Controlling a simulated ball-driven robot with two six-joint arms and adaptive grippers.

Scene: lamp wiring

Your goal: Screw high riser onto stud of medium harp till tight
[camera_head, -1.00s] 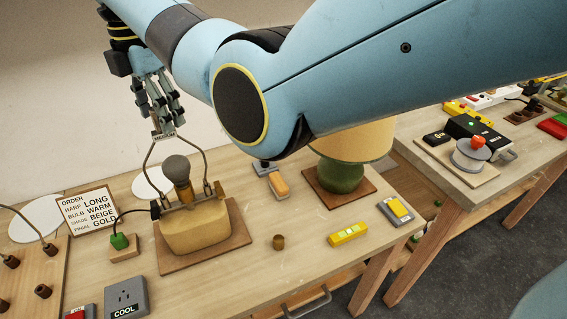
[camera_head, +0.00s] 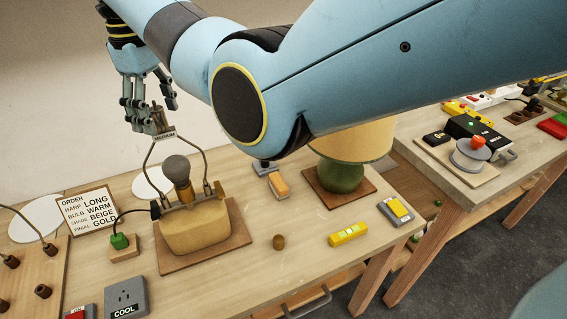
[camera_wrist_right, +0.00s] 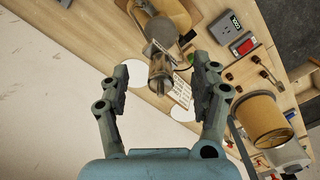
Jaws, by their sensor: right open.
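The medium harp (camera_head: 206,160), a wire loop with a MEDIUM label, stands upright over the grey bulb (camera_head: 177,168) of the tan lamp (camera_head: 195,230). A brown upright cylinder, seemingly the high riser (camera_head: 158,116), stands at the harp's top; it also shows in the right wrist view (camera_wrist_right: 160,74). Whether it is tight on the stud cannot be told; the stud is hidden. My right gripper (camera_head: 151,116) is open around the riser, with a visible gap to each finger in the wrist view (camera_wrist_right: 161,68). My left gripper is not in view.
A small brown cylinder (camera_head: 279,242) stands on the table right of the lamp. An order card (camera_head: 88,210) lies left. A green-based lamp (camera_head: 343,177) stands at the back right. My arm crosses above the table. The front table is fairly clear.

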